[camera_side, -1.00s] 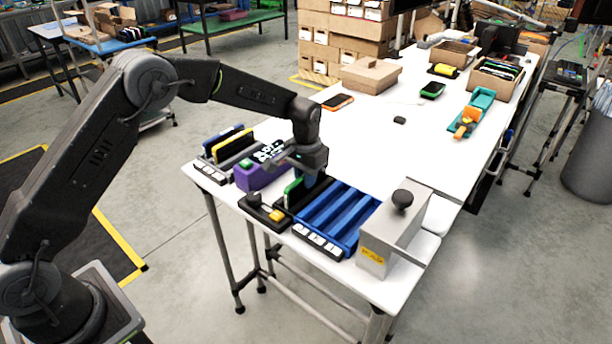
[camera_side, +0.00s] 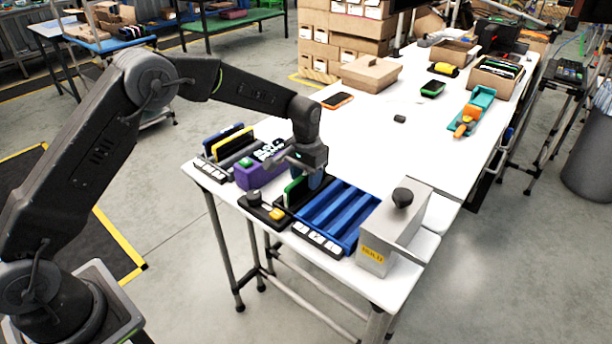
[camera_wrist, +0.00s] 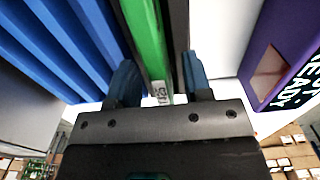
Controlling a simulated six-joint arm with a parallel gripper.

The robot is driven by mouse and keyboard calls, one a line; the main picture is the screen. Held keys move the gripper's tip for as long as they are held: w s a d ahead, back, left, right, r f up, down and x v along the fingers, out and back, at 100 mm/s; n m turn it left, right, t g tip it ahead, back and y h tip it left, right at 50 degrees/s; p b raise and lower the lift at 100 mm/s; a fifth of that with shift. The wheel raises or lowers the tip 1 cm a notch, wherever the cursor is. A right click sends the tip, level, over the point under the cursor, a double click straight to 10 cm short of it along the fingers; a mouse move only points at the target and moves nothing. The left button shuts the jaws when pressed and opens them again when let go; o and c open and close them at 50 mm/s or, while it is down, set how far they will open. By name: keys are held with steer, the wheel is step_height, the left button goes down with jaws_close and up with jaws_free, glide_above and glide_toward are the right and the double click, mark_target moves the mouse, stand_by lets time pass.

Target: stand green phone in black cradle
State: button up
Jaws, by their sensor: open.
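The green phone (camera_side: 293,190) stands on edge in the black cradle (camera_side: 318,187) near the table's front edge. In the wrist view, the phone (camera_wrist: 146,38) is a bright green strip between dark cradle walls (camera_wrist: 178,35). My gripper (camera_wrist: 158,80) has blue fingers, one on each side of the phone, with gaps between them and it. In the side view, my gripper (camera_side: 314,180) is low over the cradle and hides part of it and the phone. My gripper is open. Whether the phone is fully seated is hidden.
A blue ribbed tray (camera_side: 335,215) is right of the cradle, and a grey box with a black knob (camera_side: 393,232) is beyond it. A purple block (camera_side: 258,174) is on the left.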

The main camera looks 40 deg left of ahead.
step_height(320, 180, up, 14)
stand_by(0.6)
step_height(320, 180, up, 7)
stand_by(0.7)
steer(key=shift+f, duration=0.1)
